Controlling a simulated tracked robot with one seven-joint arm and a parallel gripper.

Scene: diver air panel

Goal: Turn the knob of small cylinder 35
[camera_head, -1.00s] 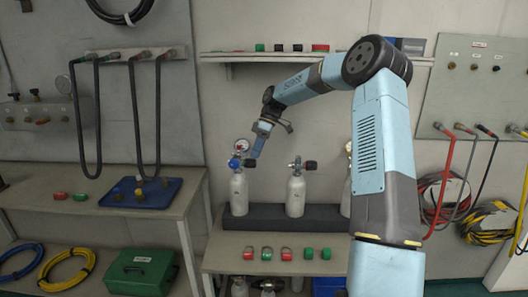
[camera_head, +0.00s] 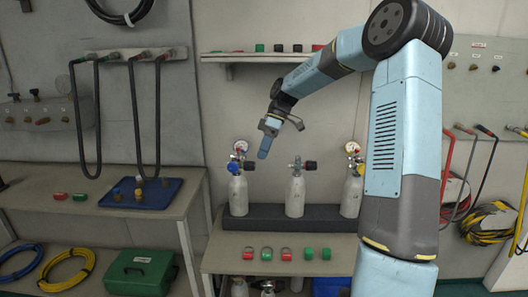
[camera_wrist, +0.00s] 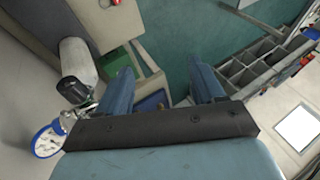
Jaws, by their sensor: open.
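Three small white cylinders stand in a row on a dark block: a left one (camera_head: 238,195), a middle one (camera_head: 295,195) and a right one (camera_head: 351,196). I cannot read a number on any of them. The left cylinder's valve has a gauge (camera_head: 240,147), a blue part and a dark knob (camera_head: 249,165). The middle cylinder has a dark knob (camera_head: 310,165). My gripper (camera_head: 264,153) is open and empty, above and right of the left knob, apart from it. In the wrist view one cylinder (camera_wrist: 78,62) and its blue-rimmed gauge (camera_wrist: 47,140) lie left of my open fingers.
The dark block (camera_head: 270,216) lies on a bench with several red and green padlock-like pieces (camera_head: 267,254) at its front. A shelf (camera_head: 300,57) hangs above. A side table with a blue tray (camera_head: 160,194) stands left. Hoses hang on the right wall.

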